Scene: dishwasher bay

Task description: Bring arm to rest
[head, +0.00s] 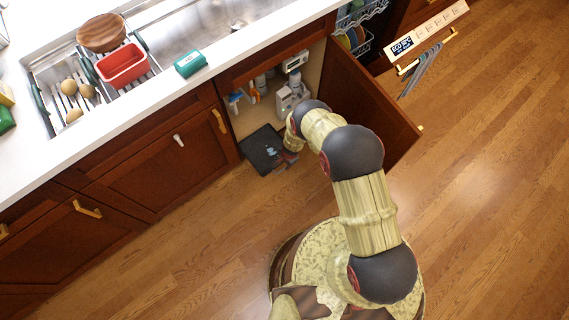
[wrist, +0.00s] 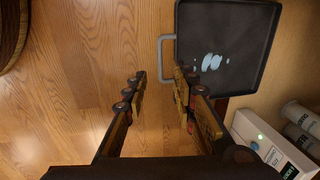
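My arm reaches toward the open cabinet under the sink. My gripper (wrist: 161,82) is open, with a gap between its two fingers and nothing held in it. In the head view my gripper (head: 289,155) is small and partly hidden by the arm, low in front of the cabinet opening. Just past the fingertips in the wrist view is a dark tray (wrist: 245,65) with a grey handle (wrist: 161,55) and pale blue patches on it. The handle's lower end shows close to the fingertips; I cannot tell how far below them it is. The tray also shows in the head view (head: 258,148).
The cabinet door (head: 365,105) stands open right of my arm. A white device (head: 288,101) with a green light and bottles stand inside the cabinet. The dishwasher rack (head: 358,42) is at the upper right. Open wood floor (head: 480,200) lies to the right.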

